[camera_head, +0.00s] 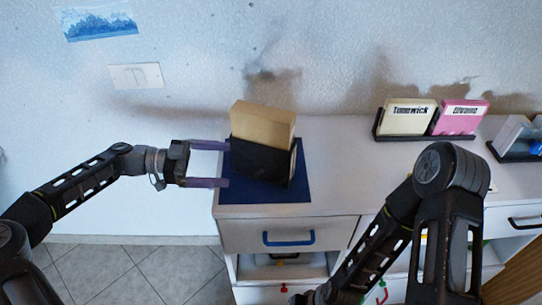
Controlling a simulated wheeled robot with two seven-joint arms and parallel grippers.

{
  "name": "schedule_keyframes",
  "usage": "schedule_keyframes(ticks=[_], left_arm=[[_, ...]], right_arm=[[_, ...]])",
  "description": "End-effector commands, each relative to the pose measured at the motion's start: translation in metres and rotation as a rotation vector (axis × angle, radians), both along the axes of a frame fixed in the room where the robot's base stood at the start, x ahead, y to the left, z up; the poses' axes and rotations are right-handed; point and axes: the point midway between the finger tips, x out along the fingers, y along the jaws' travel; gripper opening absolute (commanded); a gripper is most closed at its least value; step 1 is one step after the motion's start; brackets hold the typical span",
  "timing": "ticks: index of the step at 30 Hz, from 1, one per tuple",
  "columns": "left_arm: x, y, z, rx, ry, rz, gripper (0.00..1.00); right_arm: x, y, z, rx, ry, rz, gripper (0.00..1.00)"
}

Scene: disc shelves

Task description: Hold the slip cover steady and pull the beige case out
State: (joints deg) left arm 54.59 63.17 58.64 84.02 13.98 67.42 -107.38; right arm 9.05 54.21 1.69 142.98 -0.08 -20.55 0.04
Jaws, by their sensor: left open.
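The beige case (264,117) stands in a black slip cover (261,160) and sticks out above its top. The cover stands, tilted a little, on a dark blue mat (290,195) at the left end of the white cabinet. My left gripper (226,164) is open, with its purple fingers pointing right at the cover's left side. One finger is behind and one in front; I cannot tell whether they touch the cover. My right arm comes in at the lower right, and its gripper is not clearly visible, hidden or out of the picture.
A black rack holds a cream case (407,116) and a pink case (459,117) at the back right. Another rack with cases (519,137) stands at the right edge. The white cabinet top (345,160) is clear between mat and racks. A drawer with a blue handle (288,238) is below.

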Motion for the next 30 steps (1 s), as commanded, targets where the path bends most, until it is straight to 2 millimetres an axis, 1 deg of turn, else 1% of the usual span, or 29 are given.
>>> schedule_keyframes(ticks=[5,11,14,22,23,24,30], left_arm=[[0.000,-0.002,0.000,0.000,0.000,-0.001,1.00],[0.000,-0.014,0.000,-0.001,0.000,-0.002,1.00],[0.000,-0.025,0.000,-0.001,0.000,-0.002,1.00],[-0.001,-0.064,-0.004,-0.001,0.001,-0.003,1.00],[-0.001,-0.069,-0.011,-0.001,-0.001,-0.004,1.00],[0.000,-0.074,-0.012,0.000,-0.001,-0.003,1.00],[0.000,-0.094,-0.012,0.001,0.000,-0.002,1.00]], right_arm=[[0.000,0.000,0.001,0.000,0.000,0.000,0.00],[0.000,0.000,0.005,0.000,0.000,-0.001,0.00],[0.000,0.000,0.009,0.000,0.000,-0.001,0.00],[0.000,0.000,0.019,0.000,0.001,-0.001,0.00],[0.000,0.000,0.009,0.000,0.000,-0.001,0.00],[0.000,0.000,0.005,0.000,0.000,-0.001,0.00],[0.000,0.000,-0.006,-0.001,0.001,-0.001,0.00]])
